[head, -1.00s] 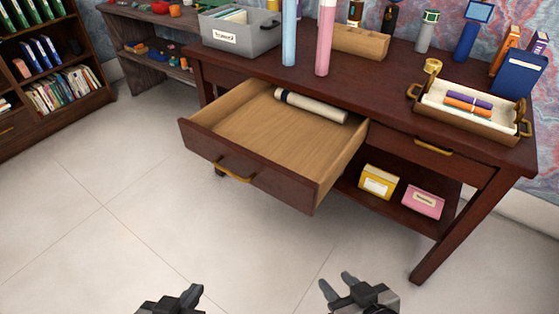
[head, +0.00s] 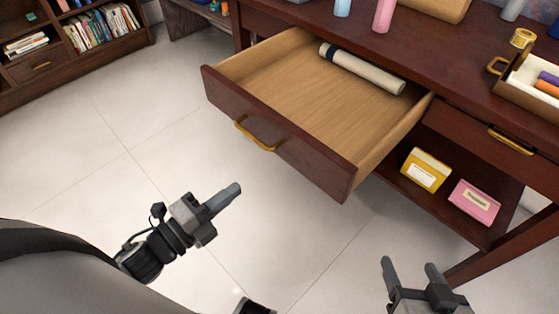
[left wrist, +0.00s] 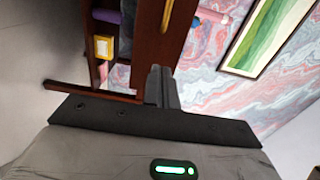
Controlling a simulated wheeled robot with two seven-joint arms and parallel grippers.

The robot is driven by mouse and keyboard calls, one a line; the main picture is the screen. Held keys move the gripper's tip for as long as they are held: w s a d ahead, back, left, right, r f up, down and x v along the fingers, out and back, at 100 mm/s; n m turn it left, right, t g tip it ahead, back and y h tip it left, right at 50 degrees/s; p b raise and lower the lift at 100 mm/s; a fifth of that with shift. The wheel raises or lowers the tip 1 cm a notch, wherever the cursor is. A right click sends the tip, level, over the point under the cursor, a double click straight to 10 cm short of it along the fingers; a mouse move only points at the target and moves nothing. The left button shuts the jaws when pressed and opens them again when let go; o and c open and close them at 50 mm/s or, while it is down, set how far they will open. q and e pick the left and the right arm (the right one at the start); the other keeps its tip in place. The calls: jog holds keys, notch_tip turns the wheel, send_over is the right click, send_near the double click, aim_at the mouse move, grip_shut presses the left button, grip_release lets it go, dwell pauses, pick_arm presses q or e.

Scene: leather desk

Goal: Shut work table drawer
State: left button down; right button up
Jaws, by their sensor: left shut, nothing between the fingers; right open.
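The work table (head: 460,80) is dark red-brown wood. Its left drawer (head: 290,135) is pulled well out, with a brass handle (head: 257,138) on the front and a rolled cream tube with a dark end (head: 362,70) lying at the back inside. My left gripper (head: 228,196) is shut and empty, in front of the drawer and apart from it. It also shows in the left wrist view (left wrist: 162,86), with part of the table behind it. My right gripper (head: 410,266) is open and empty, to the right of the drawer's front corner and not touching it.
A second, closed drawer (head: 490,135) is at the right. A yellow box (head: 425,170) and a pink box (head: 473,203) stand on the lower shelf. A tray (head: 525,90) sits on the tabletop. A bookcase (head: 70,45) is at the left. The floor before the drawer is clear.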

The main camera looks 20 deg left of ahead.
aim_at(289, 147)
pick_arm(q)
jog(key=x, duration=1.3)
jog(key=shift+w+d+r, duration=0.15)
jog(key=shift+w+d, duration=0.05)
jog(key=shift+w, duration=0.15)
jog(key=shift+w, duration=0.1)
